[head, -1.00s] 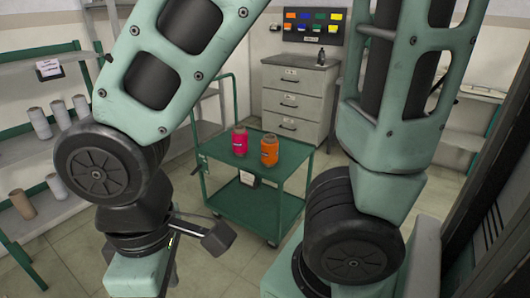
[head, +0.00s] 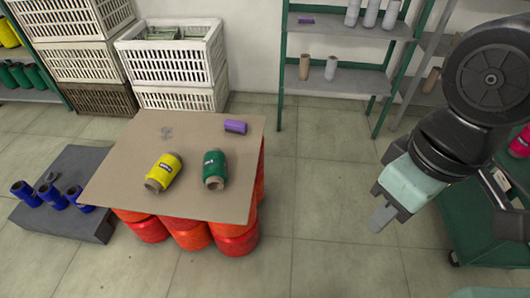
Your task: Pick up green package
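A green spool (head: 214,172) with a pale label and brown core ends is the green item on the cardboard sheet (head: 140,203). It lies near the right part of the sheet, beside a yellow spool (head: 162,175). My gripper (head: 383,218) hangs over the floor to the right of the sheet, well apart from the green spool. It points downward, and its fingers are too small and edge-on to show whether they are open.
Red-orange drums (head: 190,234) hold up the cardboard. A purple spool (head: 235,127) lies at its back. Blue spools (head: 54,197) stand on a grey platform (head: 97,230) at left. Crates (head: 172,62) and a shelf (head: 345,80) line the back. The floor right of the drums is clear.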

